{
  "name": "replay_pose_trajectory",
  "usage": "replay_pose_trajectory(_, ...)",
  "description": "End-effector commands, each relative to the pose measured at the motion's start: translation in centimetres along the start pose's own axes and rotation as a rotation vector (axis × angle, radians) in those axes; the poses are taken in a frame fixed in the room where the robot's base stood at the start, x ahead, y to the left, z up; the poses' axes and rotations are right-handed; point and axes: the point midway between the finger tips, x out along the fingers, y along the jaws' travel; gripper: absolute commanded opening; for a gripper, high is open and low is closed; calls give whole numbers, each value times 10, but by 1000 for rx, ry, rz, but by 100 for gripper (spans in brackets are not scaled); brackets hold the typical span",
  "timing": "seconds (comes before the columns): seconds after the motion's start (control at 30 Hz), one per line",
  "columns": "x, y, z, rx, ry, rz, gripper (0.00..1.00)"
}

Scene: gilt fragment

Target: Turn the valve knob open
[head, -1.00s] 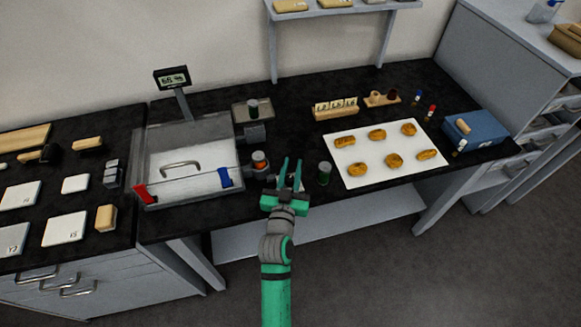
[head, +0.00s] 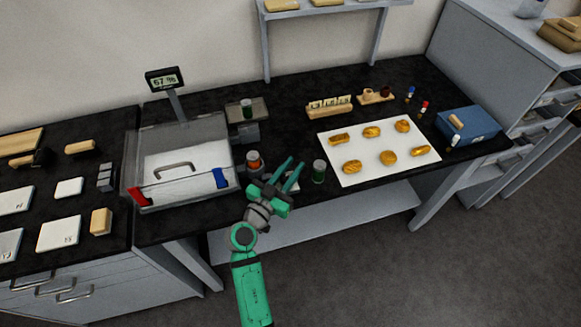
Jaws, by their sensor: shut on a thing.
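My green gripper (head: 297,162) is at the front edge of the black bench in the head view. It is tilted up to the right, with its two fingers a little apart. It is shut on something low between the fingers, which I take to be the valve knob. The knob is mostly hidden by the gripper and cannot be made out clearly. A small orange-topped jar (head: 254,160) stands just left of the fingers. A dark green-grey jar (head: 319,171) stands close on the right.
A clear-walled box with a red and a blue clamp (head: 221,179) stands left, under a small display (head: 165,79). A white board (head: 334,163) with several golden pieces lies right. A blue box (head: 470,127) stands further right. Bare bench lies behind the gripper.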

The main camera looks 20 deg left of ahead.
Motion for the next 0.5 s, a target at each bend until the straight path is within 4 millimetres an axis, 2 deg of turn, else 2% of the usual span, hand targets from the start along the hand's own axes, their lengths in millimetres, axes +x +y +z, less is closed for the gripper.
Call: replay_pose_trajectory(0.5,-1,3,4,-3,-8,69,0)
